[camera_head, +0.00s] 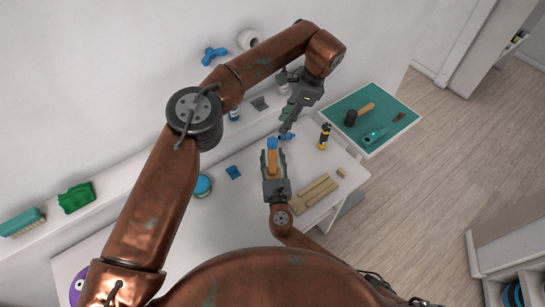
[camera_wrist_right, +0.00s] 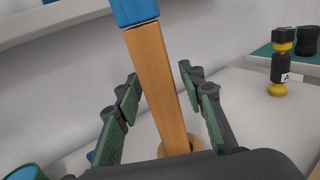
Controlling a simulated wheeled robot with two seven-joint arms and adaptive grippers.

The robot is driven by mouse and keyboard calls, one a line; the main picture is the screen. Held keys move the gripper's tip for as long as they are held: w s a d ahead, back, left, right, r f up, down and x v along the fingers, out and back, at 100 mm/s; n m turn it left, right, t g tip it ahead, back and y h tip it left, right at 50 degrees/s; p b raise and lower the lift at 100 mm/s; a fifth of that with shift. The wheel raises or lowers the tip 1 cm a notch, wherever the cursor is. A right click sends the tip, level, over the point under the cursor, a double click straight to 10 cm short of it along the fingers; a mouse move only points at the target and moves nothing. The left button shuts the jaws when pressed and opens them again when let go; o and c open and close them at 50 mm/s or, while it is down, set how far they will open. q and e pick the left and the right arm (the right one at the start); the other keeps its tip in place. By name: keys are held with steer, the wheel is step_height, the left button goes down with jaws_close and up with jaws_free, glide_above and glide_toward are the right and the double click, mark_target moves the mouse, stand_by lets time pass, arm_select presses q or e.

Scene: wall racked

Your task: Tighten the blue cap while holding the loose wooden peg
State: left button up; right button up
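The wooden peg (camera_head: 272,162) stands between the fingers of my right gripper (camera_head: 274,172) at the white table. The blue cap (camera_head: 272,143) sits on its top end. In the right wrist view the peg (camera_wrist_right: 158,85) rises, leaning in the picture, with the cap (camera_wrist_right: 135,10) cut off by the top edge. The right fingers (camera_wrist_right: 160,85) are spread on both sides of the peg, with a gap showing at the right finger. My left gripper (camera_head: 286,127) points down, above and just right of the cap, apart from it; its finger opening is hard to see.
A blue item (camera_head: 288,136) lies just below the left fingertips. A black-and-yellow bottle (camera_head: 323,138) stands to the right. Wooden pieces (camera_head: 315,190) lie in front. A green-lined tray (camera_head: 380,107) holds a mallet. A shelf runs along the wall behind; a blue piece (camera_head: 233,172) lies left.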

steer(key=shift+c, duration=0.4)
stand_by(0.4)
steer(key=shift+c, duration=0.2)
jaws_close()
stand_by(0.4)
stand_by(0.8)
